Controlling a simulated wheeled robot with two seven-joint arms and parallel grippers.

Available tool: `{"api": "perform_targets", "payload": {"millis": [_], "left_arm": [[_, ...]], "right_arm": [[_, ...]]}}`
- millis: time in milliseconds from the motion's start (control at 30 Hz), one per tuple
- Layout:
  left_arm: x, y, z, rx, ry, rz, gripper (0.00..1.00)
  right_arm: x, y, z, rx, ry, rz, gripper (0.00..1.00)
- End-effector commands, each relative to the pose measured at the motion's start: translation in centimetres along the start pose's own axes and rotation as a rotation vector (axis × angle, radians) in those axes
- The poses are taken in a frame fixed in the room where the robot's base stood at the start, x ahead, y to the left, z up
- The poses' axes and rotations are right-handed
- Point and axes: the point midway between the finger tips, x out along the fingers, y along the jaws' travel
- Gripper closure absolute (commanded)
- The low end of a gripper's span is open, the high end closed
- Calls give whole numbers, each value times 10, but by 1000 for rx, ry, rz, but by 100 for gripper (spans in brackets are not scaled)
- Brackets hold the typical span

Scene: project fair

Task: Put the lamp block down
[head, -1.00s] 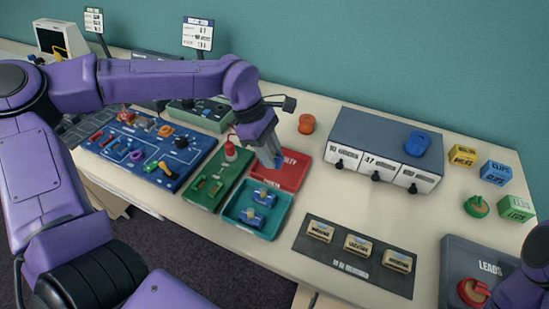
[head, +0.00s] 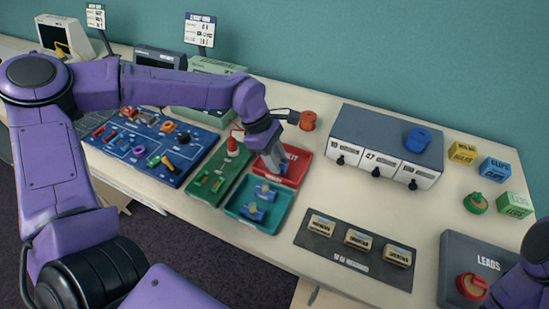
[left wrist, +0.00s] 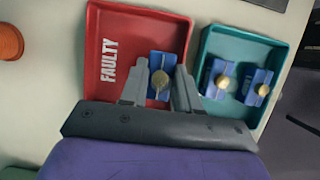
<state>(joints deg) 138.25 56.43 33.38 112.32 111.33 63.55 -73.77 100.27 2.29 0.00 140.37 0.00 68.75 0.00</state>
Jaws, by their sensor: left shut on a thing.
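My left gripper (head: 269,165) is at the red tray marked FAULTY (head: 292,176). In the left wrist view its fingers (left wrist: 160,70) are shut on a blue lamp block (left wrist: 159,90) with a gold dome. The block is over the red tray's (left wrist: 108,25) lower right part. I cannot tell whether it touches the tray floor. In the head view the gripper mostly hides this block. Two similar blue lamp blocks (left wrist: 219,80) sit in the teal tray (left wrist: 212,45) beside the red one. My right gripper is not in view.
A green board with a red lamp (head: 232,147) lies left of the trays. Behind the trays stands an orange spool (head: 307,120). A grey drawer unit (head: 345,125) is to the right. A dark mat (head: 318,255) with several tan blocks lies in front. Open table lies between trays and drawers.

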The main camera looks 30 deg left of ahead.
Motion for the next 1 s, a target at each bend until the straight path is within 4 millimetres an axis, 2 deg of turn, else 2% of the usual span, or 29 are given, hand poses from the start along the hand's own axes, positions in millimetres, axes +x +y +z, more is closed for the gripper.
{"api": "perform_targets", "payload": {"millis": [33,67,100,167,833,1000], "left_arm": [[9,-5,-5,-4,6,-18,100],[9,-6,-5,-4,6,-20,100],[10,-6,-5,-4,7,-21,59],[10,-7,-5,-5,7,-24,44],[7,-8,-4,-8,5,-26,44],[-12,-6,2,-7,3,-18,44]], "right_arm": [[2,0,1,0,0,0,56],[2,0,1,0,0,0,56],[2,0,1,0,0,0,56],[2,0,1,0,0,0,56],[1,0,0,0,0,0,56],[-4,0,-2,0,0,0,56]]}}
